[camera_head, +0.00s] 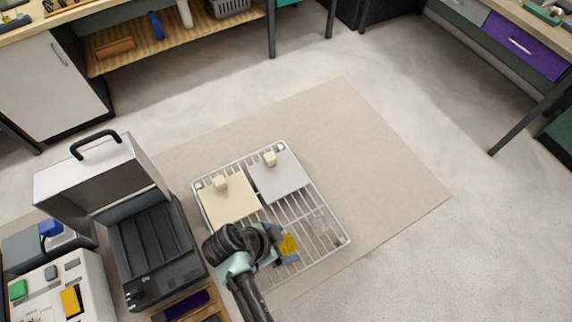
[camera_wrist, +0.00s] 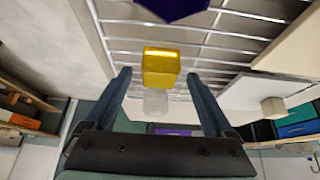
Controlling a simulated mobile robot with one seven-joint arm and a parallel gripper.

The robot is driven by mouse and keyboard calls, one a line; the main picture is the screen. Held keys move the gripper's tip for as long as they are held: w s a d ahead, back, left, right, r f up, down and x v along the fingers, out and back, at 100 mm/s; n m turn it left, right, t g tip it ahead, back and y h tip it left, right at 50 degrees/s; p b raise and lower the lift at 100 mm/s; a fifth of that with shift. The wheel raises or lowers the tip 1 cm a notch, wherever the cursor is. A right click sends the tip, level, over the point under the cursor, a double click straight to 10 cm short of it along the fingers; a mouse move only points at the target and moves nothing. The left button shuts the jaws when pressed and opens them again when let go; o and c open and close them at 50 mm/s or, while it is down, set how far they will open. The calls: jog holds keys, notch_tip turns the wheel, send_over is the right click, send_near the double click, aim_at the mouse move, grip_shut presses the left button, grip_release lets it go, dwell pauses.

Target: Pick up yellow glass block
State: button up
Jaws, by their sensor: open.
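The yellow glass block (camera_head: 289,243) is on the white wire rack (camera_head: 346,239) near its front right part, partly covered by my gripper in the head view. In the wrist view the yellow block (camera_wrist: 160,67) shows between the two blue-grey fingertips, with a visible gap on each side. My gripper (camera_wrist: 158,75) is open around or just above it; its exact height is hard to tell. A pale, frosted block (camera_wrist: 156,103) shows directly beside the yellow one in the wrist view. My gripper (camera_head: 283,246) also shows in the head view.
A cream board (camera_head: 229,206) and a grey board (camera_head: 280,182) lie on the rack. A clear glass piece (camera_head: 319,225) stands at its right. A purple object (camera_wrist: 175,7) shows at the wrist view's top edge. An open black grill (camera_head: 150,245) stands left. Floor right is clear.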

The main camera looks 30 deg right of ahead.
jog(key=shift+d+f, duration=0.3)
jog(key=shift+f, duration=0.2)
grip_shut()
